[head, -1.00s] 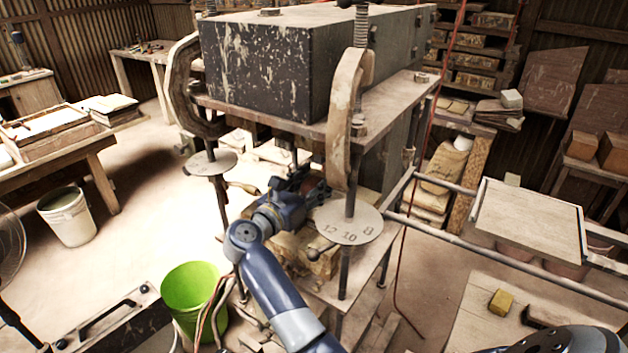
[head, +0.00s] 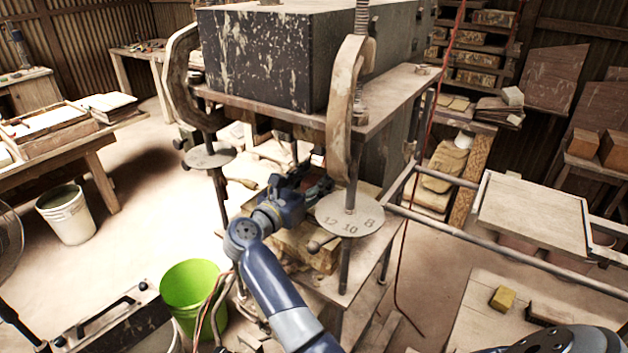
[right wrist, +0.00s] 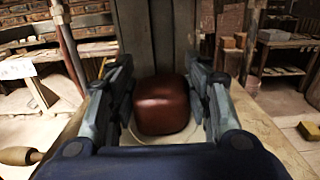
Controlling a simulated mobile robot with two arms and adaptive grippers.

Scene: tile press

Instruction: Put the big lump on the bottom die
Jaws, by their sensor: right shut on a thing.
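The big lump (right wrist: 162,104) is a reddish-brown, rounded block in the right wrist view. It sits between the two fingers of my right gripper (right wrist: 162,100), which is shut on it. Under the lump shows a pale round surface, the bottom die (right wrist: 128,138); I cannot tell whether the lump touches it. In the head view my right gripper (head: 308,188) reaches into the press, below its upper plate, and the lump is mostly hidden there. My left gripper is not in view.
The press's heavy dark block (head: 262,60) hangs above my gripper. A curved clamp arm (head: 347,100) and a numbered disc (head: 350,214) stand close at its right. A green bucket (head: 190,287) is at the lower left. A board (head: 532,212) lies on rails at the right.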

